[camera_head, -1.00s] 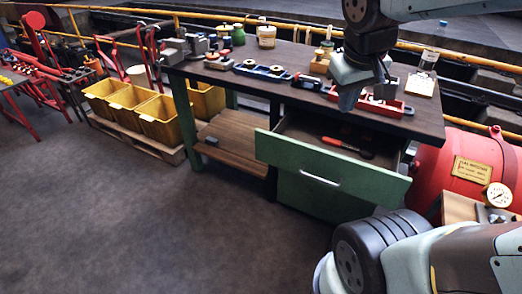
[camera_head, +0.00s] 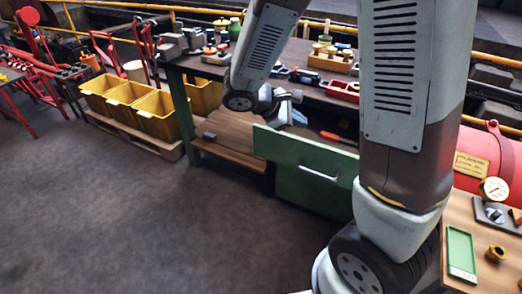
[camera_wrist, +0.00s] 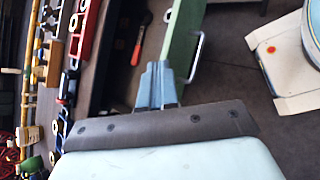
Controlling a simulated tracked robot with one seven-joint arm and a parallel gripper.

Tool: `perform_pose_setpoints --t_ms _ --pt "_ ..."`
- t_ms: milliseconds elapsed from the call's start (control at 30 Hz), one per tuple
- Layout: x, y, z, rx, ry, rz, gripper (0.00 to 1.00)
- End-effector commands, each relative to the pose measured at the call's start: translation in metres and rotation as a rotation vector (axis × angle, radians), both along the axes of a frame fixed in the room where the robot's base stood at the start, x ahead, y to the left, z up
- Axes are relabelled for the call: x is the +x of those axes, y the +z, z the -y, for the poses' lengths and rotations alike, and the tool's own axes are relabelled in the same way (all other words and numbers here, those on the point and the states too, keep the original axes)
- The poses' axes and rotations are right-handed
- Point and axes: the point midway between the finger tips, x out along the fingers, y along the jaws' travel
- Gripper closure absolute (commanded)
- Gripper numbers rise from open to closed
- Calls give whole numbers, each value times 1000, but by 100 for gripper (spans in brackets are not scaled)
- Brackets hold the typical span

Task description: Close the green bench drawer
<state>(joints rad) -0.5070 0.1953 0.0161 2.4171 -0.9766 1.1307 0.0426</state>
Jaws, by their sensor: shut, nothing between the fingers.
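The green bench drawer (camera_head: 295,158) stands pulled out from the workbench, its silver handle (camera_head: 318,173) on the front. In the wrist view its green front panel (camera_wrist: 184,35) runs upward, with the dark inside on its left. A red-handled tool (camera_wrist: 138,45) lies in the drawer. My gripper (camera_head: 291,112) is near the left end of the drawer front, close to its top edge. In the wrist view its blue-grey fingers (camera_wrist: 157,78) are together and empty, beside the panel's near end. I cannot tell whether they touch it. My arm hides the drawer's right end.
The workbench top (camera_head: 328,103) carries a red tray (camera_head: 343,89) and other parts. A lower wooden shelf (camera_head: 225,135) is left of the drawers. Yellow bins (camera_head: 155,112) stand on a pallet. A red tank (camera_head: 500,160) is at right. The floor in front is clear.

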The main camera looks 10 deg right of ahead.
Motion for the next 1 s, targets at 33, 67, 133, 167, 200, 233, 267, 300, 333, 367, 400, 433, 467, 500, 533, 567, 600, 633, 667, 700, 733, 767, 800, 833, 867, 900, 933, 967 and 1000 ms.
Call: perform_pose_setpoints --t_ms 33,67,133,167,200,233,267,300,333,367,400,433,467,500,533,567,600,633,667,700,733,767,800,833,867,900,933,967,1000 --pt "5 -12 -9 -46 54 -27 100" --pt "9 -17 -13 -71 85 -39 100" --pt "16 -30 -24 -128 160 -65 100" --pt "20 -36 -29 -153 194 -77 100" --pt "24 -44 -36 -186 236 -90 100" --pt "26 -51 -41 -210 270 -102 100" --pt "29 -57 -46 -232 303 -111 100" --pt "32 -66 -54 -263 348 -124 100" --pt "34 -72 -60 -286 381 -133 100" --pt "36 -79 -65 -309 415 -143 100" --pt "39 -89 -74 -340 461 -154 100" --pt "40 -96 -79 -362 496 -164 100" --pt "41 -103 -86 -383 531 -172 100" --pt "43 -113 -94 -411 577 -183 100" --pt "43 -121 -100 -433 612 -191 100" --pt "44 -129 -106 -453 647 -199 100" --pt "44 -139 -114 -479 692 -209 100" --pt "44 -146 -120 -497 726 -215 100" --pt "44 -153 -126 -513 756 -221 100" --pt "43 -162 -133 -534 795 -228 100" --pt "43 -168 -137 -549 822 -233 100" --pt "42 -174 -142 -561 847 -237 100" --pt "41 -181 -147 -576 877 -243 100" --pt "41 -186 -151 -585 897 -245 100" --pt "40 -190 -153 -593 913 -248 100" --pt "39 -194 -156 -602 932 -252 100" --pt "39 -197 -158 -608 945 -253 100" --pt "38 -199 -160 -612 954 -254 100" --pt "38 -201 -161 -616 962 -256 100"
